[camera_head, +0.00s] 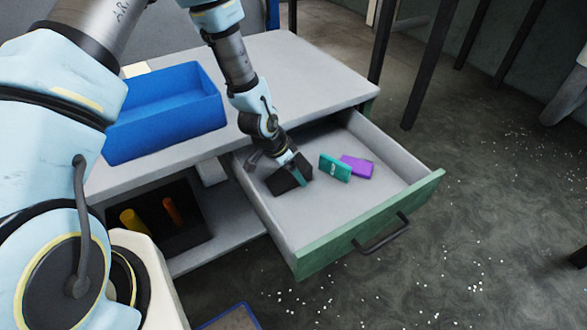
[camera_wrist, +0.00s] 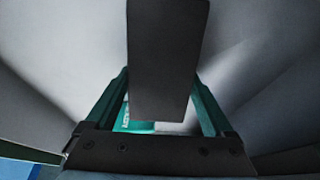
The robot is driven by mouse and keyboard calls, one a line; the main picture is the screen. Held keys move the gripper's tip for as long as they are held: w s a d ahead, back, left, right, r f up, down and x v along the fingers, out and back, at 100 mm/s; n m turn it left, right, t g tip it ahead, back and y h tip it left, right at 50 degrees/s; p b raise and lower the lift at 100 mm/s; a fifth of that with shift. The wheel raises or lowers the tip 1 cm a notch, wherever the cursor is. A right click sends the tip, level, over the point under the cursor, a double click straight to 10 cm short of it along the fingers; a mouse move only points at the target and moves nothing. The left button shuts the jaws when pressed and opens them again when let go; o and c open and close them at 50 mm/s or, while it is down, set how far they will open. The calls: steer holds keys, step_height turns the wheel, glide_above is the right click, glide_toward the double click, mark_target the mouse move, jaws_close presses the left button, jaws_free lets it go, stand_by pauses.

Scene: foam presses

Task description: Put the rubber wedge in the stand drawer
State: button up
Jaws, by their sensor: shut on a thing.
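The rubber wedge is a black block; it shows in the head view (camera_head: 286,182) and fills the middle of the wrist view (camera_wrist: 165,55). My gripper (camera_head: 298,172) is shut on it, with a teal finger on each side in the wrist view (camera_wrist: 161,82). The stand drawer (camera_head: 320,253) is pulled open, with a green front and grey inside. My gripper and the wedge are inside the drawer's outline, toward its left rear. I cannot tell whether the wedge touches the drawer floor.
A teal box (camera_head: 335,168) and a purple box (camera_head: 358,167) lie in the drawer, right of the wedge. A blue bin (camera_head: 165,112) stands on the stand top (camera_head: 310,75). A lower shelf holds a dark crate (camera_head: 185,238) with yellow and orange things. The drawer's front right is clear.

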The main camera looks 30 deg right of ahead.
mark_target(280, 181)
steer(key=shift+f, duration=0.15)
steer(key=o, duration=1.4)
steer(key=b+v, duration=0.3)
steer(key=v, duration=0.9)
steer(key=shift+s, duration=0.1)
